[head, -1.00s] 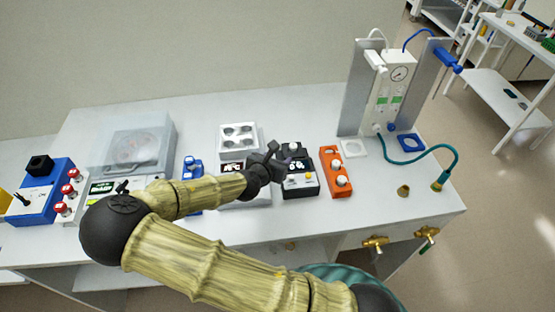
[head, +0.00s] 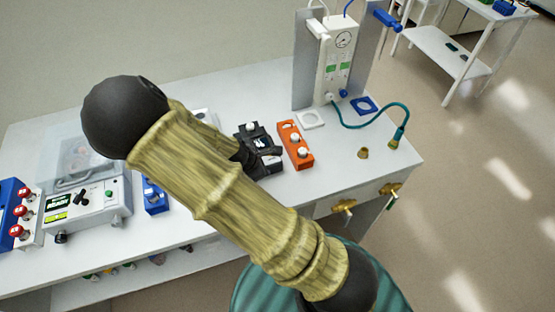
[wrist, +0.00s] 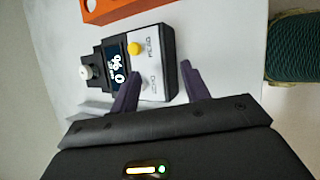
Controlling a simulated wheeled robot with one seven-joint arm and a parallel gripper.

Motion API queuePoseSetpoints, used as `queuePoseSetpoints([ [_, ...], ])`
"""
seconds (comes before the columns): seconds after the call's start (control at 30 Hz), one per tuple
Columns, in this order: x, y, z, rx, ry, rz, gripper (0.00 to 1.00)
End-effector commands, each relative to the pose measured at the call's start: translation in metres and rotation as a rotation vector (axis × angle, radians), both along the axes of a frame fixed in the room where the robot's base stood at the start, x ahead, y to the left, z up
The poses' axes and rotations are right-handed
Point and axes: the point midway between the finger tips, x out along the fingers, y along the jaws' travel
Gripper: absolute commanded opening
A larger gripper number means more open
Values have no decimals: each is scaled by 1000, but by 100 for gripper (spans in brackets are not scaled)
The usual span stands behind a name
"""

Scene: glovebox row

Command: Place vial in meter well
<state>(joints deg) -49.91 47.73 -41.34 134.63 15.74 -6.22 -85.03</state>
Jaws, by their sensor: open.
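The meter (wrist: 140,62) is a dark box with a small lit display, a yellow READ button (wrist: 134,48) and a pale ZERO button (wrist: 147,80). In the head view the meter (head: 243,133) is partly behind my arm. A white-capped piece, likely a vial cap (wrist: 86,72), stands at its far end, seemingly in the well. It also shows in the head view (head: 251,127). My gripper (wrist: 161,68) is open, with its two purple-grey fingers at the button end of the meter, one near the ZERO button. Nothing shows held between them. Whether they touch the meter I cannot tell.
An orange rack (head: 294,146) with white-capped vials stands right of the meter. A gauge unit (head: 337,60) with a teal hose (head: 370,125) is behind it. A balance-like instrument (head: 87,205) and a blue block (head: 154,196) stand left. The front right bench top is mostly clear.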

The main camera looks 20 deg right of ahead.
Motion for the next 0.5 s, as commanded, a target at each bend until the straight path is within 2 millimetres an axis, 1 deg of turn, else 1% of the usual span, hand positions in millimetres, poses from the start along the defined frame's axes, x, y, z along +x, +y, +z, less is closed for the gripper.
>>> queuePoseSetpoints([
  [0.03, -8, -2, 4, 88, -6, -106, 46],
  [0.1, -20, -2, 9, 197, -10, -250, 46],
  [0.17, -29, -1, 17, 286, -17, -373, 46],
  [0.27, -44, 0, 33, 418, -30, -571, 46],
  [0.37, -57, 1, 54, 533, -49, -761, 46],
  [0.5, -75, -2, 87, 664, -87, -1011, 46],
])
